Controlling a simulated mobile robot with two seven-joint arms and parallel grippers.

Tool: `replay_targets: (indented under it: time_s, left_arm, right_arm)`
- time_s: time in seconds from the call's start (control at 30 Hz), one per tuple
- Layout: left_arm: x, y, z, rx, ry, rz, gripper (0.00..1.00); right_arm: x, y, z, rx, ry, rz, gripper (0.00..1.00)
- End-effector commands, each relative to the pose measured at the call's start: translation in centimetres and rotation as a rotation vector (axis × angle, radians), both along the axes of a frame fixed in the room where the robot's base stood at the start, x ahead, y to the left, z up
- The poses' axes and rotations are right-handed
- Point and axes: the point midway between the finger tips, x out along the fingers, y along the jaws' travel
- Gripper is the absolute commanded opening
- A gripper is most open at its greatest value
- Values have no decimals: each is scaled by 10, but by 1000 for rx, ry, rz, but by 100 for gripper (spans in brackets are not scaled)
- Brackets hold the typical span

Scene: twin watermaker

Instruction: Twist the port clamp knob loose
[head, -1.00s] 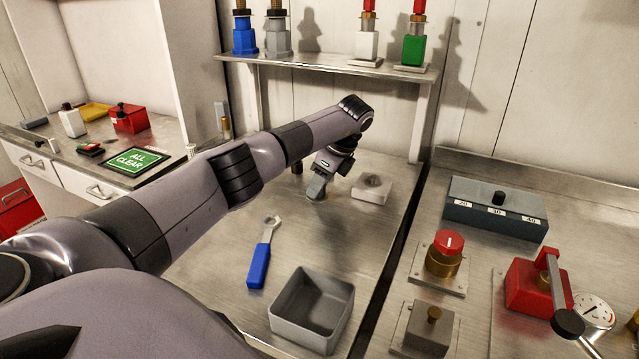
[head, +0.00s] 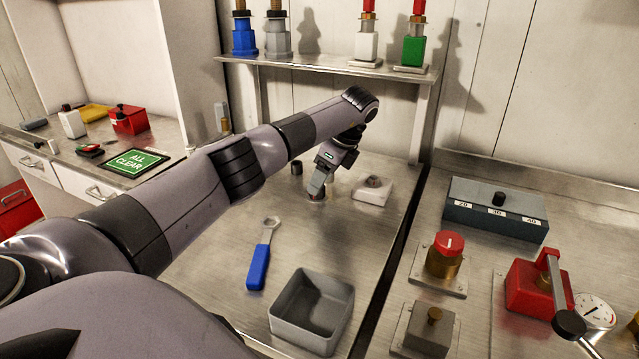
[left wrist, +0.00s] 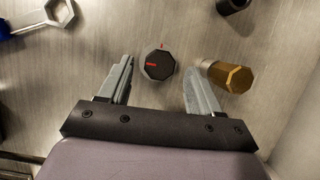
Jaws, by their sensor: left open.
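A dark faceted knob (left wrist: 158,65) with a red line on its top, which I take for the port clamp knob, stands on the metal bench in the left wrist view. Its red line points left, and a red tick lies on the bench just above it. My left gripper (left wrist: 160,85) is open, with one finger on each side of the knob and a visible gap to both. In the head view my left gripper (head: 318,184) points down at the bench, and it hides most of the knob. My right gripper is not in view.
A dark cylinder (head: 297,168) and a white block (head: 372,191) stand near the gripper. A blue-handled wrench (head: 259,264) and an empty grey bin (head: 311,309) are nearer. A shelf (head: 335,66) is behind.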

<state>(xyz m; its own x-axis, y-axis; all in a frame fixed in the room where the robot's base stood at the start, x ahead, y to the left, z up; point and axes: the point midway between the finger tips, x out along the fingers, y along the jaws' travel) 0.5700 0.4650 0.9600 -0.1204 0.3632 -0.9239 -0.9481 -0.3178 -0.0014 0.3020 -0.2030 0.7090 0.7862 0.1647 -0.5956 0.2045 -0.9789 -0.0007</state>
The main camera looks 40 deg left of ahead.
Motion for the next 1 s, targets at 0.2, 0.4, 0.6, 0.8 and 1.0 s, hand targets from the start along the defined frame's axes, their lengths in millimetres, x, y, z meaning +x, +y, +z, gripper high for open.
replay_targets:
  time_s: [0.2,0.4,0.6,0.8,1.0]
  left_arm:
    - [5,-14,33,0,-3,-1,64]
    - [6,-18,45,0,0,1,64]
    - [6,-18,46,0,1,1,64]
    - [6,-18,46,0,0,1,64]
    - [6,-18,45,0,0,1,64]
  right_arm:
    - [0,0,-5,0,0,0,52]
    - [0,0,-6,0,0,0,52]
    - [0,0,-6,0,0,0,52]
    - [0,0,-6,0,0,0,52]
    - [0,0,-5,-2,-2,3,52]
